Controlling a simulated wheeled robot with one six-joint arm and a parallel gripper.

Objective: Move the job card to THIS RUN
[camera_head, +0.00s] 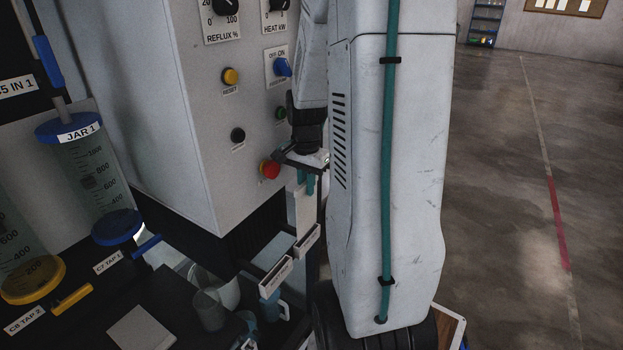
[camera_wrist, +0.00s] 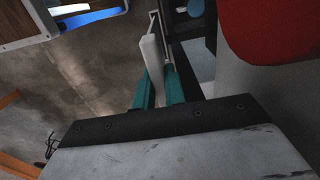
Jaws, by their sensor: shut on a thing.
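My gripper (camera_head: 307,184) hangs in front of the control panel with its teal fingers pointing down. It is shut on a pale job card (camera_head: 300,212), which hangs upright below the fingers. In the wrist view the card (camera_wrist: 152,62) shows edge-on between the teal fingers (camera_wrist: 158,88). Two labelled card holders stand below, a nearer one (camera_head: 276,277) and a farther one (camera_head: 307,243). Their labels are too small to read. The card's lower end is close to the farther holder; I cannot tell whether it is inside it.
A red button (camera_head: 269,169) on the control panel (camera_head: 190,120) is close beside my gripper, and looms large in the wrist view (camera_wrist: 275,28). Beakers (camera_head: 208,310) and a blue mug (camera_head: 272,306) stand below. JAR 1 (camera_head: 100,180) is at left. Open floor (camera_head: 520,200) lies right.

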